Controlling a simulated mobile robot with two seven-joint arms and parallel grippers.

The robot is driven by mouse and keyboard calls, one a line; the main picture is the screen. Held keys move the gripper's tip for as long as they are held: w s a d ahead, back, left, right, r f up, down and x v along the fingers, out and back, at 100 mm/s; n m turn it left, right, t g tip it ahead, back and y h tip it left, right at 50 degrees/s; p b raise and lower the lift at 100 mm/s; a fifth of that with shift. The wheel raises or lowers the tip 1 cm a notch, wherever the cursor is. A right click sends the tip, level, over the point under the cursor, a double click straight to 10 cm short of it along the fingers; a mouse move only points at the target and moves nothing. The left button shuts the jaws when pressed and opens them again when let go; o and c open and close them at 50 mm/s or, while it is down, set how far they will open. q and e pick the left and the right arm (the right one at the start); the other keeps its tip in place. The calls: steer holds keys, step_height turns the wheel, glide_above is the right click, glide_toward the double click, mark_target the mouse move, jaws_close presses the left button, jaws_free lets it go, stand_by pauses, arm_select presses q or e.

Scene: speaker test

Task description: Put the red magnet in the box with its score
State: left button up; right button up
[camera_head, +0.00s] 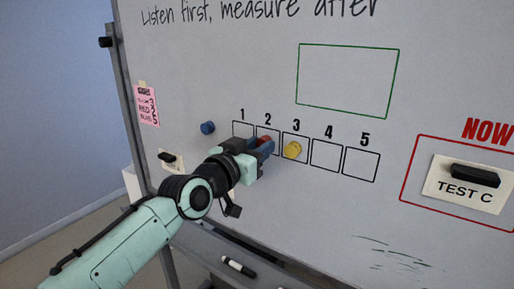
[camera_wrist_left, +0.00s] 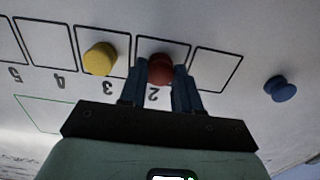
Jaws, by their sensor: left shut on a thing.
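The red magnet (camera_head: 265,140) is at box 2 on the whiteboard, between the fingers of my left gripper (camera_head: 264,146), which is shut on it. In the left wrist view, which is upside down, the red magnet (camera_wrist_left: 160,69) overlaps box 2 between the two dark fingers. I cannot tell whether it touches the board. The yellow magnet (camera_head: 292,150) sits in box 3, just right of the gripper. The blue magnet (camera_head: 208,128) is on the board left of box 1. Boxes 4 (camera_head: 325,154) and 5 (camera_head: 360,164) are empty. My right gripper is out of view.
A pink score note (camera_head: 147,107) hangs at the board's left edge; its small writing is hard to read. A "TEST C" card (camera_head: 468,190) under a black magnet (camera_head: 475,176) is at right. A marker (camera_head: 239,266) lies on the tray below. A green frame (camera_head: 347,80) is empty.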

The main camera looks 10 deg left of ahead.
arm_select(q)
steer(key=shift+w, duration=0.1)
stand_by(0.3)
steer(key=o, duration=1.4)
steer(key=shift+b+v, duration=1.45)
steer(key=shift+v, duration=2.1)
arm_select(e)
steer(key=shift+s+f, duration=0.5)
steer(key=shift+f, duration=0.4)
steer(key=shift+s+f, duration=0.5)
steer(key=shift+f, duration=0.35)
arm_select(q)
steer(key=shift+w, duration=0.1)
